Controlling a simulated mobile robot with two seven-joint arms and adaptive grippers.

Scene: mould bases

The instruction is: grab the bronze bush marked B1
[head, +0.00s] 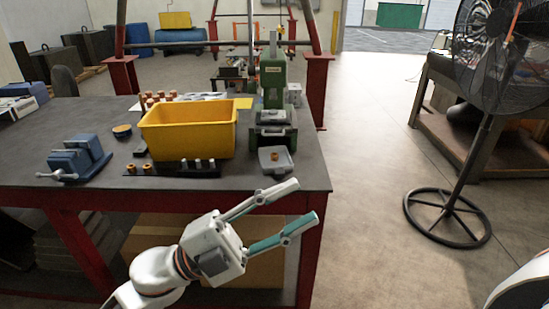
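Small bronze bushes show in the head view, but no marking is legible, so I cannot tell which is B1. One bronze bush (131,168) is at the left end of a dark strip (172,169) at the table's front. Another small bronze piece (274,156) sits in a shallow grey tray (263,165) below the green press. Several copper-coloured cylinders (150,98) stand behind the yellow bin. My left gripper (307,200) is open and empty, its fingers apart, in front of the table's right front edge. My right gripper is not in view.
A yellow bin (188,137) stands mid-table, with the green press (273,85) to its right and a blue vise (76,157) at left. The dark strip also holds metal pins. A cardboard box (240,270) is under the table. A fan (447,212) stands right; floor between is clear.

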